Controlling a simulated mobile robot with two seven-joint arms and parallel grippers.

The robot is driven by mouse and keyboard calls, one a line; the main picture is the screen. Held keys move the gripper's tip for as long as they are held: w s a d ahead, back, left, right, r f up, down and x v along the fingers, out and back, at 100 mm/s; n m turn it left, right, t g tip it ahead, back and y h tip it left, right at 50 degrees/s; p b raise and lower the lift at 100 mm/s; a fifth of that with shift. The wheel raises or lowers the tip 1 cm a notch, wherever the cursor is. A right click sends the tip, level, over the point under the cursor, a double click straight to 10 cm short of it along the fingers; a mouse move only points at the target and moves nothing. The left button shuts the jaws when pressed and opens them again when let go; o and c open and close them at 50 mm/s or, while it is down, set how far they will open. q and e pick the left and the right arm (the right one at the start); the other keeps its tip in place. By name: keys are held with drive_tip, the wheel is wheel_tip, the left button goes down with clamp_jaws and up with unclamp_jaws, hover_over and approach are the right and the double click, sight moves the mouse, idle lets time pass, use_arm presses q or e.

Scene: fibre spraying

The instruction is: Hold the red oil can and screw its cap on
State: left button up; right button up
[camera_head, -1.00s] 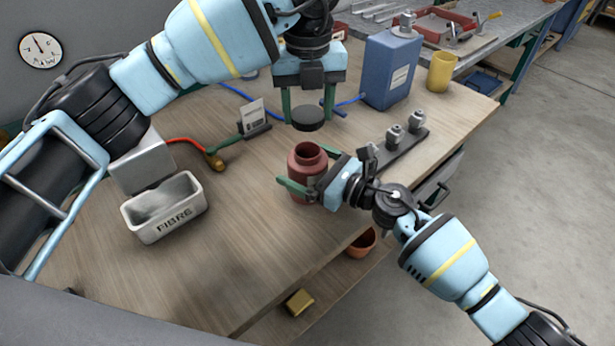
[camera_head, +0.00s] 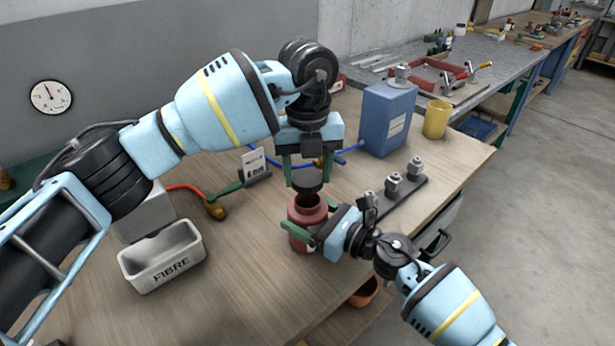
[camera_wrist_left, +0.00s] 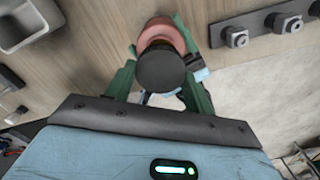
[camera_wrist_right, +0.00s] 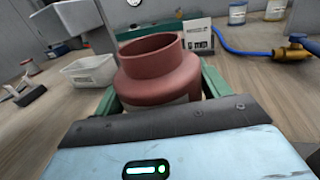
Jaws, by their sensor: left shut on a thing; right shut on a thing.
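The red oil can (camera_head: 302,213) stands upright near the table's front edge, its open neck facing up. My right gripper (camera_head: 305,238) is shut around the can's body from the right; in the right wrist view the can (camera_wrist_right: 160,75) sits between its fingers. My left gripper (camera_head: 305,172) points down above the can and is shut on the dark round cap (camera_head: 307,183). In the left wrist view the cap (camera_wrist_left: 161,68) covers part of the red can (camera_wrist_left: 160,35). The right wrist view does not show the cap.
A white FIBRE tray (camera_head: 165,260) stands at the left. A dark rail with metal fittings (camera_head: 400,195) lies right of the can. A blue container (camera_head: 387,120) and a yellow cup (camera_head: 437,118) stand behind.

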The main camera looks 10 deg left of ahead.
sight(308, 200)
use_arm(q)
drive_tip(key=shift+f, duration=1.1)
drive_tip(key=shift+f, duration=0.1)
drive_tip(key=shift+f, duration=0.75)
drive_tip(key=shift+f, duration=0.6)
